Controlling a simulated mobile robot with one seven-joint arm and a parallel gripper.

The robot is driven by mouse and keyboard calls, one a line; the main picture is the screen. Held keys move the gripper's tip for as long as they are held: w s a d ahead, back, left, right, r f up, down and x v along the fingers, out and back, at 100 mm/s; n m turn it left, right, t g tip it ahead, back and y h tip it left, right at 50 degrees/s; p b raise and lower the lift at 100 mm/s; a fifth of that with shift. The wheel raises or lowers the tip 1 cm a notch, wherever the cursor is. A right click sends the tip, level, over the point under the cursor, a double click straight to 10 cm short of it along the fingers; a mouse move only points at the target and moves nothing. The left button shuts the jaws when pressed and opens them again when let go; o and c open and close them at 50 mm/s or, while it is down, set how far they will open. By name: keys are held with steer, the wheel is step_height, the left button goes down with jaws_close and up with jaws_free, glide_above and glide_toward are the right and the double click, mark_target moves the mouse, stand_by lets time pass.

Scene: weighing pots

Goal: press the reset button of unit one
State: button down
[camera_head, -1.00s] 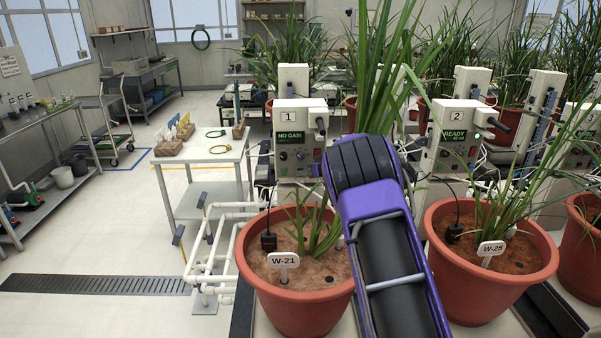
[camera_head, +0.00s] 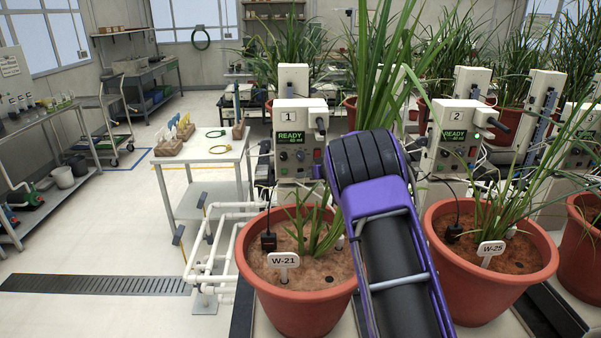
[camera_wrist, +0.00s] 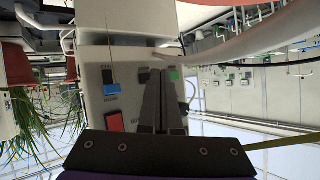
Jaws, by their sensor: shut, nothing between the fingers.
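Unit one (camera_head: 291,117) is a cream box on a stand with a "1" label, behind the pot W-21. Its green display (camera_head: 290,137) reads READY. In the wrist view its panel (camera_wrist: 92,66) shows upside down, with a red switch (camera_wrist: 115,122), a blue button or label (camera_wrist: 111,89) and a small green patch (camera_wrist: 174,75). My gripper (camera_wrist: 161,72) is shut and empty, its two dark fingers side by side in front of the panel. The fingertips lie just left of the green patch; I cannot tell whether they touch. The reset button cannot be told apart. My arm hides the gripper in the head view.
Pot W-21 (camera_head: 302,308) stands in front of unit one. Pot W-25 (camera_head: 478,303) stands to the right before unit two (camera_head: 447,150). White pipes (camera_head: 221,240) run left of the pots. A white side table (camera_head: 206,151) is farther left. Tall leaves crowd the area behind my arm.

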steer(key=shift+s, duration=0.15)
steer(key=s, duration=0.4)
steer(key=shift+s, duration=0.4)
stand_by(0.5)
